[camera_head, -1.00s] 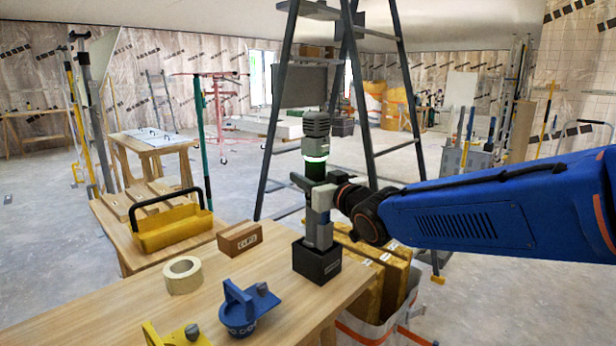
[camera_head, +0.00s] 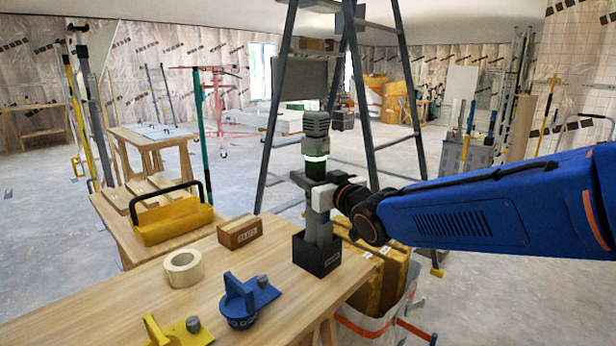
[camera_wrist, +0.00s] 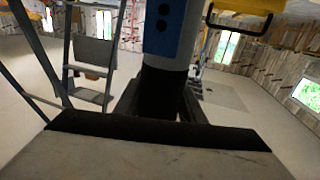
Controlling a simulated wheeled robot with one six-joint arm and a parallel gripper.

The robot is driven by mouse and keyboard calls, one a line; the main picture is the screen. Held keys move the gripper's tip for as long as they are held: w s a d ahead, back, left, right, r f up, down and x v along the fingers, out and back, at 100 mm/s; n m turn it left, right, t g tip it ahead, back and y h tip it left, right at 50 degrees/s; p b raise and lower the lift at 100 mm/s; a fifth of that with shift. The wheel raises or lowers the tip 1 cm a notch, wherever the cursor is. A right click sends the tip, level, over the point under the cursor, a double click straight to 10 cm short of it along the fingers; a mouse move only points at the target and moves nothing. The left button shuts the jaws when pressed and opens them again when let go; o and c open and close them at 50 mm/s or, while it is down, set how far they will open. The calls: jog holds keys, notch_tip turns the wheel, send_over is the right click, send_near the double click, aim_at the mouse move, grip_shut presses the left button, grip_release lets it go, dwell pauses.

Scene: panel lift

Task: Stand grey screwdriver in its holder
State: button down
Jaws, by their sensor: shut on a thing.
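The grey screwdriver (camera_head: 316,126) is upright, with a ribbed grey cap, a glowing white ring and a dark band. Its grey lower part goes down into the black holder (camera_head: 318,260), whose walls hide the bottom end. I cannot tell whether it rests on the holder's floor. My gripper (camera_head: 318,192) comes in from the right and is shut on the screwdriver's middle, above the holder. In the wrist view my gripper (camera_wrist: 160,108) has dark fingers close around an upright body with a blue face.
On the wooden table (camera_head: 200,320) are a tape roll (camera_head: 183,268), a labelled brown block (camera_head: 240,231), a blue fixture (camera_head: 243,300) and a yellow one (camera_head: 180,332). A yellow toolbox (camera_head: 172,221) stands behind at left. A stepladder (camera_head: 276,120) stands beyond the table; boxes (camera_head: 375,280) are at right.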

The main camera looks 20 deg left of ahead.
jog(key=shift+f, duration=1.2)
dwell(1.1)
jog(key=shift+c, duration=1.4)
grip_release()
jog(key=shift+f, duration=0.1)
jog(key=shift+v, duration=1.65)
jog(key=v, duration=0.8)
jog(key=shift+s+d, duration=0.25)
jog(key=shift+d, duration=0.1)
